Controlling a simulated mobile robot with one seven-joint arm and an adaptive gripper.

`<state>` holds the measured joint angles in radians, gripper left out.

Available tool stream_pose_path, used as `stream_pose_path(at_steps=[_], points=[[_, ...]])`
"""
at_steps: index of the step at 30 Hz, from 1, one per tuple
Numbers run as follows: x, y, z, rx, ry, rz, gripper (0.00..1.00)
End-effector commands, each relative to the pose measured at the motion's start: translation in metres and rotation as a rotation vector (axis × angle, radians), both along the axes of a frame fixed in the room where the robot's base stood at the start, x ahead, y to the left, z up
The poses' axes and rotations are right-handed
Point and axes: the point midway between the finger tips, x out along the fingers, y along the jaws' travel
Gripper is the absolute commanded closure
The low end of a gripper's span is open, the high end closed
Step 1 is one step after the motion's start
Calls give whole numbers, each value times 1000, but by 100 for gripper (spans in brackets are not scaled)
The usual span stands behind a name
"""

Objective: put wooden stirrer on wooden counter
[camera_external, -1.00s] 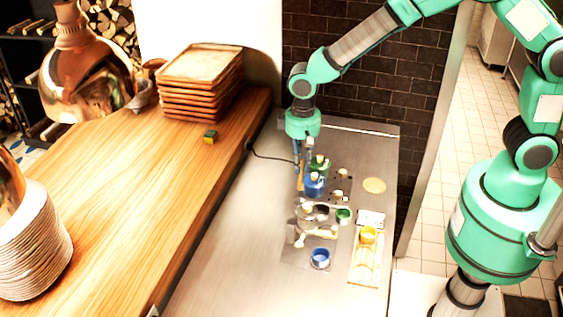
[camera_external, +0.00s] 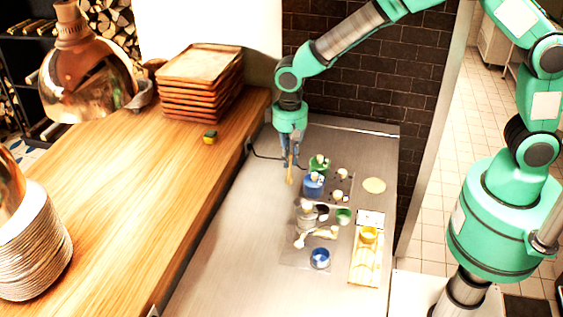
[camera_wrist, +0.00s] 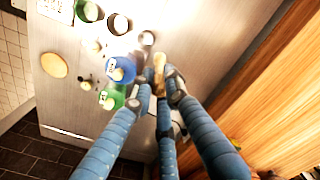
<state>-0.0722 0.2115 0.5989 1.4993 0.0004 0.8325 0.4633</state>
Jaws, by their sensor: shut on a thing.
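My gripper (camera_external: 290,161) has blue fingers, which hang down over the steel worktop on the near side of the wooden counter's right edge. It is shut on the wooden stirrer (camera_external: 290,178), a light tan stick whose lower part shows below the fingertips. In the wrist view the stirrer (camera_wrist: 159,62) sticks out between the fingertips (camera_wrist: 160,90), which hide its other end. The wooden counter (camera_external: 130,190) is the broad light-wood surface to the left of my gripper. It fills the right side of the wrist view (camera_wrist: 265,90).
Blue (camera_external: 314,184) and green (camera_external: 319,164) containers stand close right of my gripper. A stack of wooden trays (camera_external: 202,80), a small yellow-black object (camera_external: 210,137), a plate stack (camera_external: 32,245) and a copper lamp (camera_external: 85,80) are at the counter. The counter's middle is clear.

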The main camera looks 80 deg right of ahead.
Motion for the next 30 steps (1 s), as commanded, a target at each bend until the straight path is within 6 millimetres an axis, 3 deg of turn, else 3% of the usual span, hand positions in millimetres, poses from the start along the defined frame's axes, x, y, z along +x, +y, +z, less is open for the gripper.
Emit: stream_pose_path(at_steps=[18,30], points=[[98,-12,26,1,1,0,100],[149,-22,34,1,1,0,100]])
